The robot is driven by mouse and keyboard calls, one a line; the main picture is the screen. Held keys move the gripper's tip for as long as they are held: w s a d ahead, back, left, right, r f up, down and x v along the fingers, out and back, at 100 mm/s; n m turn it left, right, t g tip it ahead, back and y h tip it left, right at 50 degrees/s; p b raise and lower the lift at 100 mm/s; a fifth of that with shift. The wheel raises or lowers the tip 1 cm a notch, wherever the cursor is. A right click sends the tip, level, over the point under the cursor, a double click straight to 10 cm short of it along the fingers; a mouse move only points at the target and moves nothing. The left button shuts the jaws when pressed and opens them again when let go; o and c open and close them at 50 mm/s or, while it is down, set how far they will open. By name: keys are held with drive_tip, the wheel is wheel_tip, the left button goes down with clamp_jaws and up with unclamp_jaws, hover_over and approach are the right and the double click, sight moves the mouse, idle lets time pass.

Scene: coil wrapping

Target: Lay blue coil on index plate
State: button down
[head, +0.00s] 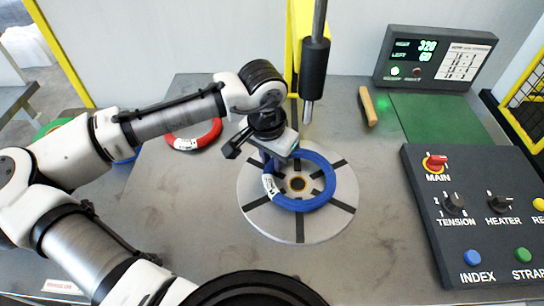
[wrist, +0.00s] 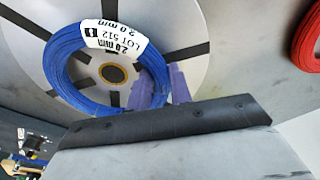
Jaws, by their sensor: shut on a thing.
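The blue coil (head: 331,182), with a white label, is over the round grey index plate (head: 322,227), ringing its central hub. My gripper (head: 273,160) is at the coil's upper left rim. In the wrist view the purple fingers (wrist: 160,90) pinch the rim of the blue coil (wrist: 62,72), and the index plate (wrist: 20,60) shows behind it. The coil looks flat and nearly centred on the hub. I cannot tell whether it touches the plate or hangs just above it.
A red coil (head: 210,138) lies behind my arm; a green coil (head: 47,129) is partly hidden at left. A dark vertical tool (head: 315,68) hangs behind the plate. A wooden-handled object (head: 368,106), a green mat (head: 440,118) and the control panel (head: 470,215) are at right.

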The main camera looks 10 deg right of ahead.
drive_tip(key=shift+f, duration=0.25)
drive_tip(key=shift+f, duration=0.2)
drive_tip(key=c, duration=1.3)
unclamp_jaws()
drive_tip(key=shift+o, duration=0.2)
drive_tip(key=shift+s+a+r, duration=0.1)
drive_tip(key=shift+r, duration=1.2)
drive_tip(key=shift+s+a+r, duration=0.1)
drive_tip(key=shift+s+r, duration=0.05)
drive_tip(key=shift+r, duration=1.15)
drive_tip(key=shift+s+a+r, duration=0.1)
drive_tip(key=shift+r, duration=1.2)
